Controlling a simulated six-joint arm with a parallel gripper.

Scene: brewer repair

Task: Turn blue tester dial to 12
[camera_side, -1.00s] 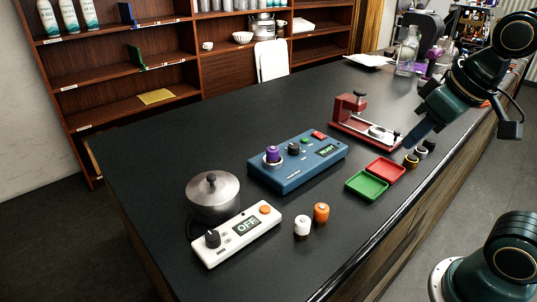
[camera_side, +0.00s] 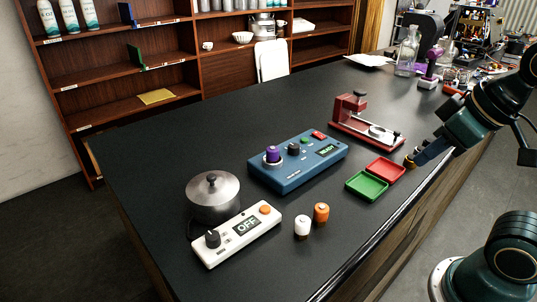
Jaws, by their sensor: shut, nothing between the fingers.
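The blue tester (camera_side: 284,171) lies on the black counter, near its middle. On its top are a black dial (camera_side: 294,149), a purple cylinder (camera_side: 272,154) in a socket at the left, a green button (camera_side: 305,140), a red button (camera_side: 319,135) and a small lit display (camera_side: 327,149). The dial's setting is too small to read. My gripper (camera_side: 414,160) is at the right, low near the counter's front edge, beside the red tray and well apart from the tester. Its fingers are shut and hold nothing.
A red tray (camera_side: 385,170) and a green tray (camera_side: 366,186) lie right of the tester. A red press (camera_side: 366,125) stands behind them. White (camera_side: 302,226) and orange (camera_side: 321,213) cylinders stand in front. A white hotplate control (camera_side: 237,235) and a steel pot (camera_side: 214,197) are at left.

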